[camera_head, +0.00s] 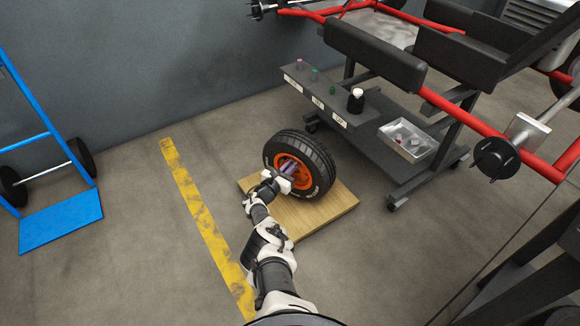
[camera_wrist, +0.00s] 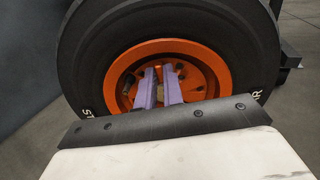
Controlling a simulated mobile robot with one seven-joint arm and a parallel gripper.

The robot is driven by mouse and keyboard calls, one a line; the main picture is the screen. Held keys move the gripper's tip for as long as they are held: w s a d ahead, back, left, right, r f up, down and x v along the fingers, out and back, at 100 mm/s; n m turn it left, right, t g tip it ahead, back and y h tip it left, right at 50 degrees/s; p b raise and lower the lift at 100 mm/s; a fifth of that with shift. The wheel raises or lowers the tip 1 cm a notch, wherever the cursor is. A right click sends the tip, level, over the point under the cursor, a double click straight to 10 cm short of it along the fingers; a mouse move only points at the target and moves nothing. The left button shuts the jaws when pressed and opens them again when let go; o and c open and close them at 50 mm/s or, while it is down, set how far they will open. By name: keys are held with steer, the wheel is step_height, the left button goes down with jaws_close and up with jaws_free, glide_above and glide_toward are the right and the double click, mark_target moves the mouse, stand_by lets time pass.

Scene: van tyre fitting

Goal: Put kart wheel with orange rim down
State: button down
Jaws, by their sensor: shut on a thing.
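The kart wheel with orange rim (camera_head: 314,153) is upright, with a black tyre and an orange rim facing me. It is at the wooden board (camera_head: 330,211) on the floor; I cannot tell whether its lower tread touches the board. My gripper (camera_head: 288,168) is at the middle of the rim, its jaws shut on the wheel. In the wrist view the wheel (camera_wrist: 205,62) fills most of the picture, and the purple fingers of my gripper (camera_wrist: 160,82) reach into the rim's centre. The exact contact of the fingertips is hidden inside the hub.
A dark wheeled trolley (camera_head: 380,155) with small coloured items and a metal tray (camera_head: 407,140) stands just right of the wheel. A red kart frame (camera_head: 460,107) is above it. A blue hand truck (camera_head: 60,222) is at left. A yellow floor line (camera_head: 200,218) runs left of the board.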

steer(key=shift+w+r, duration=0.1)
steer(key=shift+f, duration=0.25)
steer(key=c, duration=1.9)
jaws_free()
steer(key=shift+f, duration=0.15)
steer(key=o, duration=0.4)
steer(key=shift+r+p+v, duration=0.1)
steer(key=shift+p+v, duration=1.8)
steer(key=shift+v, duration=1.15)
steer(key=shift+r+p+v, duration=0.15)
steer(key=shift+p+v, duration=1.7)
steer(key=shift+v, duration=1.2)
